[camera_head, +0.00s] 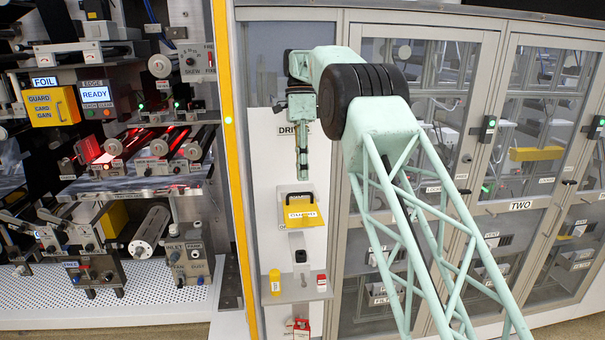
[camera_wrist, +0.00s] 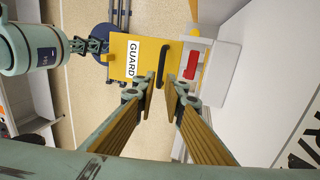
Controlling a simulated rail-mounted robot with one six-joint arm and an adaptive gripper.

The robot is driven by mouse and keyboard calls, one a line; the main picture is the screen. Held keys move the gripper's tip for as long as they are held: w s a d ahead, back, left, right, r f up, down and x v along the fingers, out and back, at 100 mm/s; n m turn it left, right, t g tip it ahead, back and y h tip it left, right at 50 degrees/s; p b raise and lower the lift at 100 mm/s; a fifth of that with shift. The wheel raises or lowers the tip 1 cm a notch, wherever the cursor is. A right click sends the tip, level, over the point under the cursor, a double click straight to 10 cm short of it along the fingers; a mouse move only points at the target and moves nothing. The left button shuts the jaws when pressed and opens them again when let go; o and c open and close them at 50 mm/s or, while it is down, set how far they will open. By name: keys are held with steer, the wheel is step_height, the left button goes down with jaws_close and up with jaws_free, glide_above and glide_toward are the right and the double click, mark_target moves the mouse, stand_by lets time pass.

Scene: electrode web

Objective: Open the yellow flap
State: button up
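The yellow flap (camera_head: 302,215) is on the white panel below my gripper in the head view. It has a black handle (camera_head: 299,196) along its top edge. In the wrist view the yellow flap (camera_wrist: 120,60) carries the label GUARD, and its black handle (camera_wrist: 162,66) runs along its right edge. My gripper (camera_head: 302,174) points down above the flap. In the wrist view my gripper (camera_wrist: 160,84) is open and empty, with the handle in line with the gap between its fingertips. The handle appears apart from the fingers; the exact distance cannot be told.
Below the flap, a grey shelf (camera_head: 298,291) holds a yellow cylinder (camera_head: 275,282) and a red block (camera_head: 321,282). A yellow pillar (camera_head: 236,170) stands to the left, and glazed cabinet doors (camera_head: 430,110) stand to the right. Another yellow box (camera_head: 53,107) is at far left.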

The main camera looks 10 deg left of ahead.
steer(key=shift+c, duration=0.5)
jaws_close()
steer(key=s+d+r+n+t+b, duration=0.1)
steer(key=s+d+r+n+b, duration=0.15)
steer(key=s+d+r, duration=0.35)
steer(key=s+d+r+n+t+b, duration=0.1)
steer(key=s+d+r+n+b, duration=0.2)
steer(key=d, duration=0.4)
steer(key=s+d+n+t+y+b, duration=0.15)
steer(key=s+d+b, duration=0.75)
steer(key=s, duration=0.9)
steer(key=s+d+f+n+t+b, duration=0.1)
steer(key=s+d+f+n+b, duration=0.1)
steer(key=s+d+f, duration=0.2)
steer(key=s+d+f+n+t+b, duration=0.1)
steer(key=s+d+f+n+b, duration=0.2)
steer(key=s+f, duration=0.8)
steer(key=s+d+f+n+t+b, duration=0.1)
steer(key=s+d+f, duration=0.5)
steer(key=s, duration=1.4)
steer(key=shift+s+f+n+h+b, duration=0.2)
steer(key=shift+f+n+h+b, duration=0.15)
steer(key=shift+f+n+b, duration=0.65)
